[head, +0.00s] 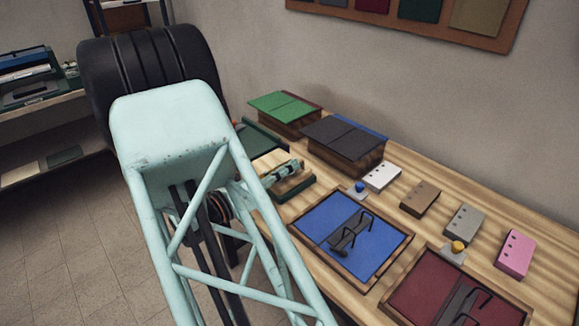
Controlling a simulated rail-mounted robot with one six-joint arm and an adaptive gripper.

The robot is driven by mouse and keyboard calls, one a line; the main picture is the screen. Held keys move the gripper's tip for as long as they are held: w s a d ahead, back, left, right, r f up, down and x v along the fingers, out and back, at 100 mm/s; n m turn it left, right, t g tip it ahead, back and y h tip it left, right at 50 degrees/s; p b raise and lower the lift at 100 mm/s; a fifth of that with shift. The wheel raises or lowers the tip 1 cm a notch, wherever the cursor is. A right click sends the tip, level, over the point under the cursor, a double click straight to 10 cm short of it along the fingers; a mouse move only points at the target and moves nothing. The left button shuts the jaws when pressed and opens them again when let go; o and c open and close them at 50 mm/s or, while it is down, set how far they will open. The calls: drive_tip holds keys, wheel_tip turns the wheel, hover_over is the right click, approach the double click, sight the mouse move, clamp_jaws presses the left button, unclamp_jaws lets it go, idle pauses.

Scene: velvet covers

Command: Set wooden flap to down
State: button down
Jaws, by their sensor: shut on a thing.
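My gripper (284,173) shows as a small mint-green end with dark parts, on the far left side of the table. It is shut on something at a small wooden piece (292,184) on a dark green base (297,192). This piece looks like the wooden flap, but it is small and partly covered, so its angle is hard to tell. My mint lattice arm fills the left and middle of the view and hides the area left of the gripper.
On the wooden table (408,245) are a blue framed panel (325,210) and a dark red one (420,290), both with black handles. Lidded boxes, green (284,108) and dark (342,138), stand behind. White (382,176), brown (420,198), grey (464,223) and pink (515,254) blocks line the back.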

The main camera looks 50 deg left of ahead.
drive_tip(key=shift+w+d+f, duration=0.15)
drive_tip(key=shift+d+f, duration=0.35)
drive_tip(key=c, duration=2.8)
unclamp_jaws()
drive_tip(key=shift+d, duration=0.15)
drive_tip(key=shift+f, duration=0.15)
drive_tip(key=shift+s, duration=0.6)
drive_tip(key=s, duration=0.7)
drive_tip(key=s+r, duration=0.1)
drive_tip(key=s, duration=0.3)
drive_tip(key=shift+d, duration=0.35)
drive_tip(key=shift+w+r, duration=0.1)
